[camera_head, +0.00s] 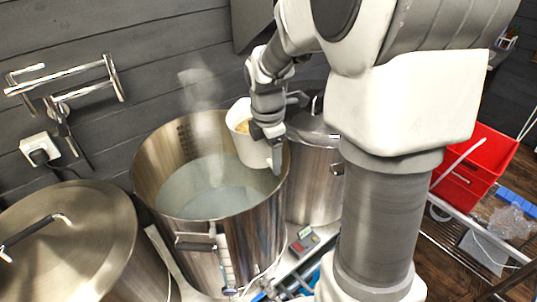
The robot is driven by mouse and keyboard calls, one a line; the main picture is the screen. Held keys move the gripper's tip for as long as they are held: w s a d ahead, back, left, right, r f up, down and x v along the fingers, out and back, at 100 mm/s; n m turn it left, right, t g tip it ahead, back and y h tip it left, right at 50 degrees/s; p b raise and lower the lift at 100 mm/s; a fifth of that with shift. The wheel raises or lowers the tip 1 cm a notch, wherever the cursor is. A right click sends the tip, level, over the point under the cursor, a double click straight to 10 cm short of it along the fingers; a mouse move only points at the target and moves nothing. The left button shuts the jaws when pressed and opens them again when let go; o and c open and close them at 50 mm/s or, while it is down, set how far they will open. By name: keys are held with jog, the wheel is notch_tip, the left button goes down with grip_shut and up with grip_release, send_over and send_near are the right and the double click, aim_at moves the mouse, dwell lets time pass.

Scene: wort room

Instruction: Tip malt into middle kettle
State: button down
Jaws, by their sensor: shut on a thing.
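The middle kettle (260,240) is a large open steel pot with pale, steaming liquid (205,190) inside. My gripper (273,150) is shut on a white tub (241,118) and holds it at the kettle's right rim. The tub is tilted, and its opening faces up and to the left. Some tan malt (243,127) shows inside the tub. The gripper's fingers partly cover the tub. I cannot tell whether the tub touches the rim.
A lidded kettle (75,235) stands at the left and another lidded kettle (315,165) at the right. A steel pipe fixture (85,78) and a white socket (40,148) are on the grey plank wall. A red crate (470,165) sits at the far right.

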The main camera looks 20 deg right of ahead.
jog(key=t+h+b, duration=0.1)
jog(key=h+b, duration=0.4)
jog(key=b, duration=0.1)
jog(key=t+h+b, duration=0.2)
jog(key=h+b, duration=0.3)
jog(key=h, duration=0.1)
jog(key=t+h+b, duration=0.1)
jog(key=h+b, duration=0.4)
jog(key=b, duration=0.1)
jog(key=shift+w+r+n+b, duration=0.1)
jog(key=shift+r+n+b, duration=0.2)
jog(key=shift+r+n, duration=0.1)
jog(key=shift+a+r+t+h+b, duration=0.25)
jog(key=shift+r+t+h, duration=0.1)
jog(key=shift+h, duration=0.4)
jog(key=shift+a+r+t+h+b, duration=0.1)
jog(key=shift+a+r+t+h, duration=0.15)
jog(key=shift+h, duration=0.5)
